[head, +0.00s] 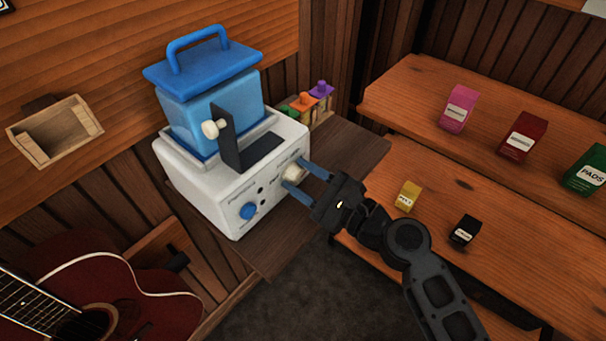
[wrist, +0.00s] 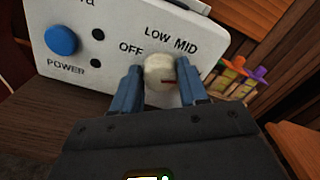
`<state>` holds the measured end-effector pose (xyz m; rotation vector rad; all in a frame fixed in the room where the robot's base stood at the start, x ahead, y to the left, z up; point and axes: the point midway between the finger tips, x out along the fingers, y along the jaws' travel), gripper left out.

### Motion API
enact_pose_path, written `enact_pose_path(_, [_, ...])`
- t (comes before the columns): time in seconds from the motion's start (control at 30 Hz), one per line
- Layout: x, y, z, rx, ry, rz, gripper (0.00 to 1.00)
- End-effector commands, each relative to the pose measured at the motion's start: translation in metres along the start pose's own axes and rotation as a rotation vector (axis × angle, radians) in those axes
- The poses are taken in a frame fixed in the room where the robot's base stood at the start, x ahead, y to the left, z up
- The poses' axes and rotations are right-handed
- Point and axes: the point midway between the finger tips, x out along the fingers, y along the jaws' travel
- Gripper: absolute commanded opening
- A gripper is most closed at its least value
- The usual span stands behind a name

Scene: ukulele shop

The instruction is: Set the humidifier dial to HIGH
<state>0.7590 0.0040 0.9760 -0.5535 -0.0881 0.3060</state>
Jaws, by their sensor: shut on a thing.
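The white humidifier (head: 222,197) with a blue tank (head: 213,108) stands on a dark wooden shelf. Its cream dial (wrist: 158,72) is on the front panel, and it also shows in the head view (head: 293,174). OFF, LOW and MID are readable around the dial; no HIGH label is visible, and my right finger covers part of that side. A red mark on the dial points right, clockwise past MID. My gripper (head: 295,175) is shut on the dial, one blue finger on each side. The blue POWER knob (wrist: 61,40) is left of it.
A black flap (head: 228,137) with a cream knob stands upright on the humidifier's top. Small colored bottles (head: 308,100) stand behind it. Wooden shelves at right hold several small boxes, including a yellow one (head: 408,196). A red guitar (head: 110,300) is at lower left.

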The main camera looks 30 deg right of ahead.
Motion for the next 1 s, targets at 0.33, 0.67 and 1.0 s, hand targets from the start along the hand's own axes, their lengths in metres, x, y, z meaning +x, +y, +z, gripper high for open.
enact_pose_path(0.33, [-0.0003, -0.0002, -0.0018, 0.050, 0.003, -0.001, 0.13])
enact_pose_path(0.67, [-0.0003, 0.0000, -0.0018, 0.051, 0.003, -0.001, 0.45])
enact_pose_path(1.0, [-0.0001, 0.0000, -0.0007, 0.050, 0.001, 0.000, 0.68])
